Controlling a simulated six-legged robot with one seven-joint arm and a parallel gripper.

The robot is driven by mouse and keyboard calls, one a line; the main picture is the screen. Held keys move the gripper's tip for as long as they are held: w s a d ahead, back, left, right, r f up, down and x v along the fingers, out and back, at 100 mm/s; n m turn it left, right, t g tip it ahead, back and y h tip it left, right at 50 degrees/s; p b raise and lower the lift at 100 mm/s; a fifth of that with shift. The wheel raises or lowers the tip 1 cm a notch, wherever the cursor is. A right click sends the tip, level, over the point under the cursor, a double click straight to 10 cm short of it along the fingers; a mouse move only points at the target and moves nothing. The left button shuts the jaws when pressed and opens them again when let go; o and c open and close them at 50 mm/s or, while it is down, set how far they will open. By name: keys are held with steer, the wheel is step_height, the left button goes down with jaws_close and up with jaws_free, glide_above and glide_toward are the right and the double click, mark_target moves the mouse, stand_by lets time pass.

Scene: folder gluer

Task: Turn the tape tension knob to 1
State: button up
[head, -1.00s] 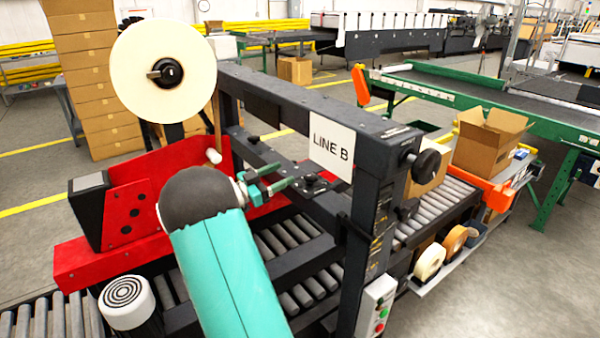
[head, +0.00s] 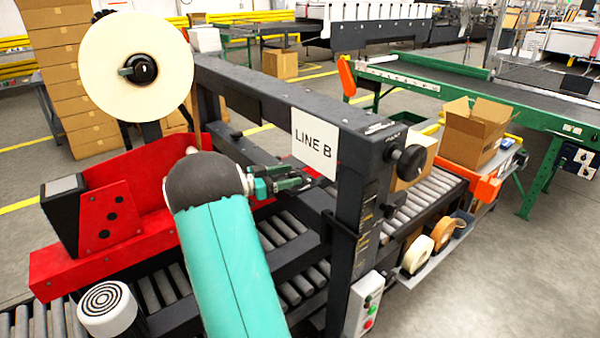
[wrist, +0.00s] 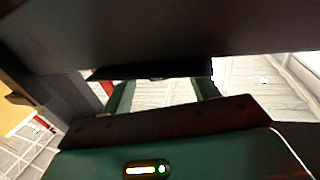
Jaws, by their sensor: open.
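A black knob with a lever-like bar (head: 139,69) sits at the centre of the cream tape roll (head: 168,38), at the upper left in the head view. Another round black knob (head: 409,161) sticks out of the dark frame at right. No scale or number is readable, so I cannot tell which one sets tape tension. My gripper (head: 301,181) is open, low behind the LINE B sign, beside a small black part on the dark machine. In the wrist view both green fingers of my gripper (wrist: 163,88) are apart, with nothing seen between them; their tips are hidden by a dark beam.
The dark upper beam (head: 265,98) and the post (head: 352,215) stand close to my gripper. The red guard (head: 105,225) is at left. A control box with buttons (head: 364,305) is below. Rollers run underneath; open floor lies at right.

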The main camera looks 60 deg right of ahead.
mark_target(296, 170)
steer(key=shift+x, duration=2.3)
steer(key=c, duration=0.9)
steer(key=shift+c, duration=0.2)
steer(key=shift+w+n+t+h, duration=0.1)
steer(key=shift+n+t+h, duration=0.2)
steer(key=n+t+h, duration=0.1)
steer(key=t, duration=0.1)
steer(key=n+t+h, duration=0.1)
steer(key=n+t, duration=0.1)
steer(key=t, duration=0.1)
steer(key=n+t+h, duration=0.1)
steer(key=n+t, duration=0.1)
steer(key=shift+w+d+h, duration=0.15)
steer(key=shift+w+h, duration=0.15)
steer(key=n+t, duration=0.1)
steer(key=t, duration=0.1)
steer(key=n+t, duration=0.1)
steer(key=t, duration=0.1)
steer(key=n+t, duration=0.2)
steer(key=shift+w+t, duration=0.3)
steer(key=shift+w+n+t, duration=0.2)
steer(key=shift+n+t, duration=0.9)
steer(key=shift+t, duration=0.7)
